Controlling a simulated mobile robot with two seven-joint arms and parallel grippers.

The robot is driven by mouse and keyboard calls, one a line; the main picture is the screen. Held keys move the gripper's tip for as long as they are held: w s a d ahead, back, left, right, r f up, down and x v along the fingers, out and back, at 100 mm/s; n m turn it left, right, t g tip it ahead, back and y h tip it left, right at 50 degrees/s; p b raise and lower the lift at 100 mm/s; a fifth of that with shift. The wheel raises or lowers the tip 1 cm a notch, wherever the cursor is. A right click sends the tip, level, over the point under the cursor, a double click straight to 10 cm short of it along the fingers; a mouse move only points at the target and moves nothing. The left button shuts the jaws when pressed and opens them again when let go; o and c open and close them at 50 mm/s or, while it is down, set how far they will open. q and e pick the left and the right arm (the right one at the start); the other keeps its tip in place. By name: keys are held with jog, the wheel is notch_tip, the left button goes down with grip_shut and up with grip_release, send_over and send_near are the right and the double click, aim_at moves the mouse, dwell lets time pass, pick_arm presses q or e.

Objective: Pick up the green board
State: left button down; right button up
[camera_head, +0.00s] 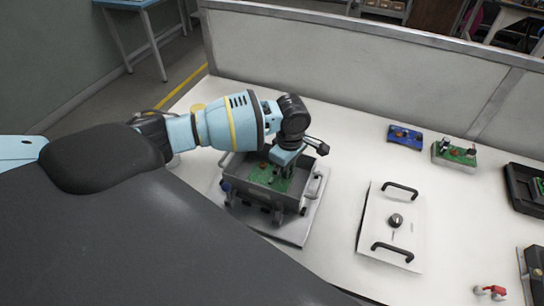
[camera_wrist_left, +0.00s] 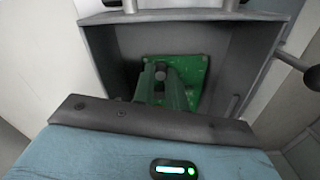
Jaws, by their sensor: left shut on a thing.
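The green board (camera_head: 267,177) lies inside an open grey metal box (camera_head: 245,203) on the white table. In the left wrist view the board (camera_wrist_left: 195,69) shows at the bottom of the box, with a small grey round part on it. My left gripper (camera_head: 279,168) reaches down into the box from above. In the left wrist view its two fingers (camera_wrist_left: 167,85) are together over the board and hide part of it. It is shut on the green board; the exact contact is hard to see. My right gripper does not show.
A white lid (camera_head: 376,225) with two black handles and a knob lies right of the box. A blue board (camera_head: 405,136) and another green board on a block (camera_head: 454,153) lie further back. Black trays (camera_head: 525,187) stand at the right edge. A low grey partition (camera_head: 350,70) runs behind the table.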

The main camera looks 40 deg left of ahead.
pick_arm(q)
jog(key=shift+r, duration=0.1)
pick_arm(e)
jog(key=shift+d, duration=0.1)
